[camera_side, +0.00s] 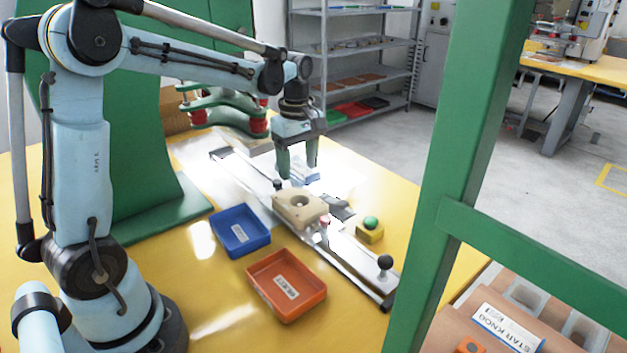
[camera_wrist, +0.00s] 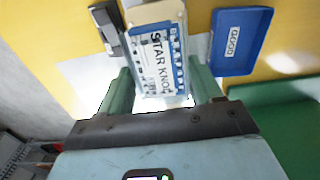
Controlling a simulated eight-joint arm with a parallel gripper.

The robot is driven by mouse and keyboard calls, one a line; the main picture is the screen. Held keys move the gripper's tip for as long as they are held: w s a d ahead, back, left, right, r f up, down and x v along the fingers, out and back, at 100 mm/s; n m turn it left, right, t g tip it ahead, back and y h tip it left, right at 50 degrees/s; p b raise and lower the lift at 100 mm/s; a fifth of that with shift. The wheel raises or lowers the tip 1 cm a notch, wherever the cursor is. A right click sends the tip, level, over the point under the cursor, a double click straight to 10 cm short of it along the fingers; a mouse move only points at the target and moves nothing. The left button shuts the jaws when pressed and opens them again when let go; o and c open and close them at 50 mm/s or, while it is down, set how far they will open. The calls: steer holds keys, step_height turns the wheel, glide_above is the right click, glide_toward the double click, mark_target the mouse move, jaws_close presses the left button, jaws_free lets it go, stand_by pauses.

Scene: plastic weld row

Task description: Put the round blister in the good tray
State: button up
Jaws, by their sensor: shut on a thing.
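My gripper (camera_side: 298,167) is shut on the round blister, a pack with a white and blue card (camera_wrist: 160,65) printed STAR KNOB. In the wrist view the card lies between my two green fingers. In the side view a pale blue part of the pack (camera_side: 308,178) shows at the fingertips, above the rail behind the beige fixture. The round form of its plastic cannot be made out. The good tray is blue and looks empty apart from its label (camera_side: 258,239); it also shows at the upper right of the wrist view, labelled GOOD (camera_wrist: 230,62). My gripper is apart from it.
An orange tray (camera_side: 309,299) stands in front of the blue one. The beige fixture (camera_side: 290,207) with a round recess sits on the metal rail, near a green button box (camera_side: 370,236). A green frame post (camera_side: 450,150) stands at the right.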

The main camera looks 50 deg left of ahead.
steer(key=shift+r, duration=2.1)
steer(key=shift+s+d, duration=0.25)
steer(key=shift+s, duration=0.05)
steer(key=s+d+f+m, duration=0.15)
steer(key=s+d, duration=0.55)
steer(key=s, duration=0.7)
glide_above(240, 233)
step_height(240, 233, down, 7)
steer(key=shift+n, duration=0.25)
steer(key=shift+f, duration=2.1)
